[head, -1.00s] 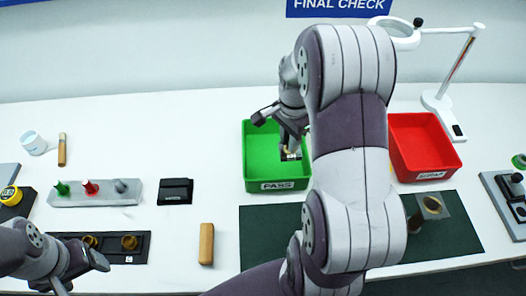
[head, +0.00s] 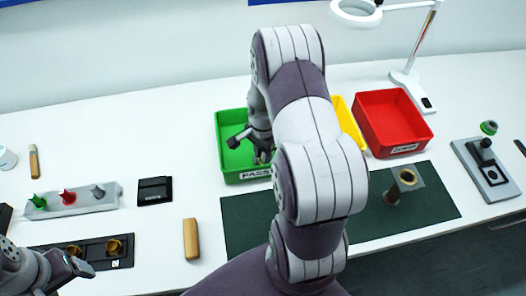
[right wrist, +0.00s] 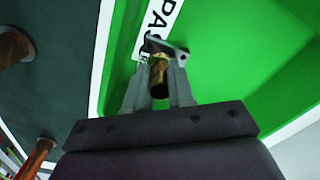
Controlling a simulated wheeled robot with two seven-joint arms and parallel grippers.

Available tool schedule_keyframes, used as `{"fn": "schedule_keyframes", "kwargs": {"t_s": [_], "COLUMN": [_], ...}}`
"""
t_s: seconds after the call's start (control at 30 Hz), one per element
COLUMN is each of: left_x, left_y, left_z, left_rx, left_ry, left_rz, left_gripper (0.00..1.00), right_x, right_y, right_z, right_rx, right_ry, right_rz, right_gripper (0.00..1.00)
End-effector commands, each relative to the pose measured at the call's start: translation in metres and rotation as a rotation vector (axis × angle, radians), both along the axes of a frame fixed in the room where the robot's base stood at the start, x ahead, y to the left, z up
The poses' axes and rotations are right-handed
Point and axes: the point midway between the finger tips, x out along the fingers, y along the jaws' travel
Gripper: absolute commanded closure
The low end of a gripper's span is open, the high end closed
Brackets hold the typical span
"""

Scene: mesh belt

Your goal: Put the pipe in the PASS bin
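The green PASS bin (head: 228,125) stands at the back of the table, its white label on the front wall. My right gripper (head: 262,157) is inside its outline, near the front wall. In the right wrist view, a short brass pipe (right wrist: 159,78) sits between the two fingertips of the right gripper (right wrist: 158,88), which look closed on it. The PASS label and green wall lie just beyond. The pipe is too small to make out in the head view. My left gripper (head: 80,266) is at the lower left; its fingers are unclear.
A red bin (head: 375,105) and a partly hidden yellow bin (head: 348,122) stand to the right. A brass-ringed piece (head: 407,178) is on the dark green mat (head: 440,205). A magnifier lamp (head: 410,82) stands behind. My right arm hides the middle.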

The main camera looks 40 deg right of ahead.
Motion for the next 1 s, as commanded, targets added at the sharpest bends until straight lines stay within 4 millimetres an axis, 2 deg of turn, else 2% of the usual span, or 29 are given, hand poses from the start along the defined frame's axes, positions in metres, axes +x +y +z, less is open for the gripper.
{"fn": "schedule_keyframes", "kwargs": {"t_s": [0.03,0.07,0.1,0.33,0.43,0.57,0.8,0.93,1.0], "left_x": [0.0,0.0,0.0,0.0,0.0,0.0,0.0,0.0,0.0], "left_y": [0.0,0.0,0.0,0.0,0.0,0.0,0.0,0.0,0.0], "left_z": [0.0,0.0,0.0,0.0,0.001,-0.005,-0.013,-0.015,-0.015], "left_rx": [0.0,0.0,0.0,0.0,0.0,0.0,0.0,0.0,0.0], "left_ry": [0.0,0.0,0.0,0.0,0.0,0.0,0.0,0.0,0.0], "left_rz": [0.0,0.0,0.0,0.0,0.0,0.0,0.0,0.0,0.0], "left_gripper": [0.27,0.27,0.27,0.27,0.27,0.27,0.27,0.27,0.27], "right_x": [0.0,0.0,0.0,0.0,0.0,0.001,0.001,0.001,0.0], "right_y": [0.0,0.0,0.0,0.0,0.0,-0.001,0.0,0.0,0.008], "right_z": [0.0,0.0,0.0,0.001,0.007,0.034,0.096,0.116,0.121], "right_rx": [0.0,0.0,0.0,0.0,-0.001,-0.003,-0.002,-0.001,-0.002], "right_ry": [0.0,0.0,0.0,0.0,-0.001,-0.005,-0.004,-0.002,-0.003], "right_rz": [0.0,0.0,0.0,0.0,0.0,0.0,0.0,0.001,0.06], "right_gripper": [0.64,0.54,0.52,0.52,0.52,0.52,0.52,0.52,0.52]}}
